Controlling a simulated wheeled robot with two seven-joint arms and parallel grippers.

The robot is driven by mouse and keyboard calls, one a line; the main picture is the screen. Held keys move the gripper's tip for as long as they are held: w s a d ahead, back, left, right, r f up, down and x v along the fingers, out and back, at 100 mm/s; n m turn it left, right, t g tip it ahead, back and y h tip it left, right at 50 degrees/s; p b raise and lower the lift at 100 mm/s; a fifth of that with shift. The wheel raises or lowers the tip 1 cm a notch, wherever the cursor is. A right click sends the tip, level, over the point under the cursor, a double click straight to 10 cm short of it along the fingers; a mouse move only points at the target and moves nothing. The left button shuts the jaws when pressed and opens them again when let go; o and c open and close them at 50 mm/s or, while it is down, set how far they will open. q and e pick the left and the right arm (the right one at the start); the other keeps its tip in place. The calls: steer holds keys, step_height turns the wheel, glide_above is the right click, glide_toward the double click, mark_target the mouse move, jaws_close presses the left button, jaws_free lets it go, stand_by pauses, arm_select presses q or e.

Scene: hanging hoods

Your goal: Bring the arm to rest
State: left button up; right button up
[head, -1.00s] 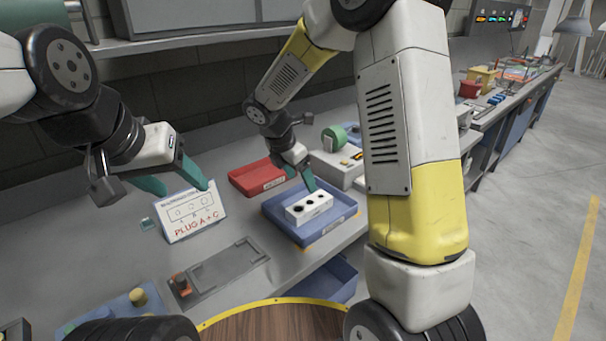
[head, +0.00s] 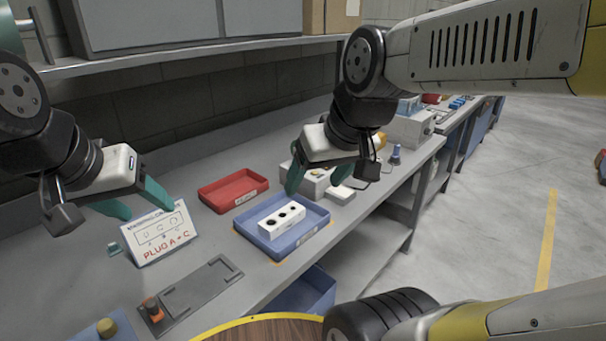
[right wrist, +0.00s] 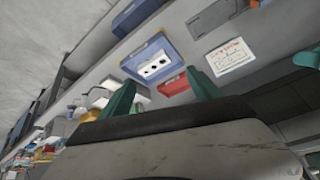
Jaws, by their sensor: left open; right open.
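My left gripper (head: 135,202) is open and empty at the left of the head view, with its teal fingers close to the white "PLUG A + C" card (head: 160,238). I cannot tell whether they touch it. My right gripper (head: 297,180) is above the bench, just behind the blue tray (head: 264,247). In the right wrist view its teal fingers are spread with nothing between them (right wrist: 160,92). A white block (head: 282,221) with dark holes sits in the blue tray, apart from both grippers. The block also shows in the right wrist view (right wrist: 153,62).
A red tray (head: 233,190) lies behind the blue one. A shelf (head: 200,55) overhangs the bench. A blue bin (head: 310,289) is below the bench edge. Open floor (head: 490,210) lies to the right.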

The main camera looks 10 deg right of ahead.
steer(key=shift+s+a+r+m, duration=0.1)
steer(key=shift+s+r+m, duration=0.05)
steer(key=shift+s+m, duration=0.5)
stand_by(0.8)
